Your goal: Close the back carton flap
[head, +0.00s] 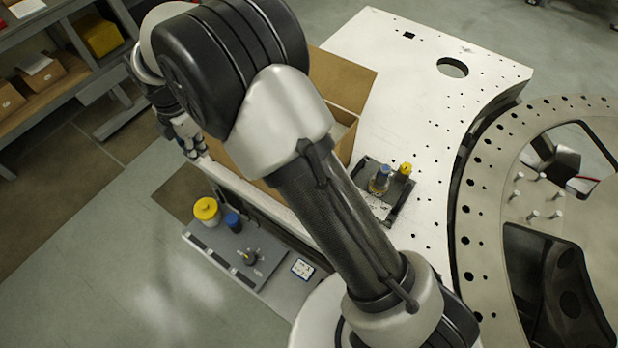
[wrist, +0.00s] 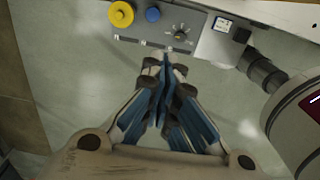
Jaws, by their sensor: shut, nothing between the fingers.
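The open brown carton (head: 342,152) stands on the white plate in the head view, largely hidden behind my arm. A brown flap (head: 345,78) sticks out from its far side, folded open; I take this as the back flap. My gripper (head: 198,152) is left of the carton in the head view, partly hidden by my arm. In the wrist view my gripper (wrist: 165,62) has its blue-padded fingers together, with nothing between them. The carton does not show in the wrist view.
The white plate (head: 405,50) has holes and a small dark tray (head: 375,208) with a blue-capped and a yellow-capped item. A grey control panel (head: 235,255) with a yellow button sits at the plate's front edge. Shelves (head: 60,75) stand at left, with open floor between.

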